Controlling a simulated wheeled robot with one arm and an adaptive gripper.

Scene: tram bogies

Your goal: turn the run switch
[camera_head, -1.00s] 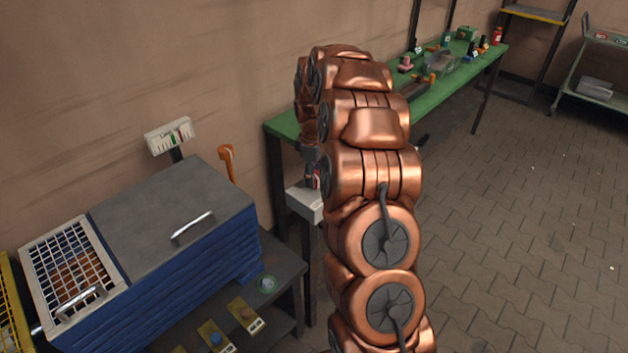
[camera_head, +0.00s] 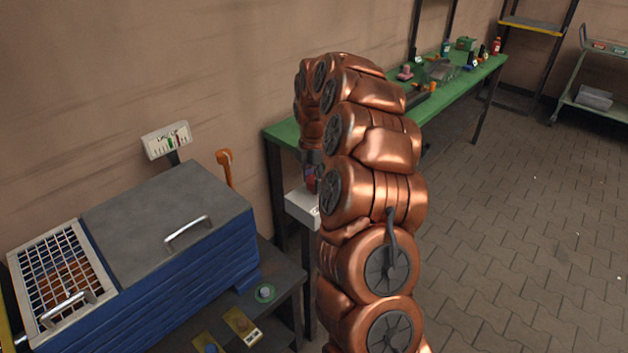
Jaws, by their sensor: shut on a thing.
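A pale grey switch box (camera_head: 301,208) stands on a dark post between the blue cabinet and the green bench. My gripper (camera_head: 312,182) points down at the top of this box, small and partly hidden behind my copper arm. It is shut on a small red part on top of the box, which appears to be the run switch. The switch's shape and its exact turned position are too small and covered to tell.
A blue cabinet (camera_head: 213,273) with a grey lid and a white grid basket (camera_head: 60,280) stands left. A white gauge panel (camera_head: 167,141) and an orange lever (camera_head: 225,168) rise behind it. A green bench (camera_head: 283,131) with several items runs along the wall.

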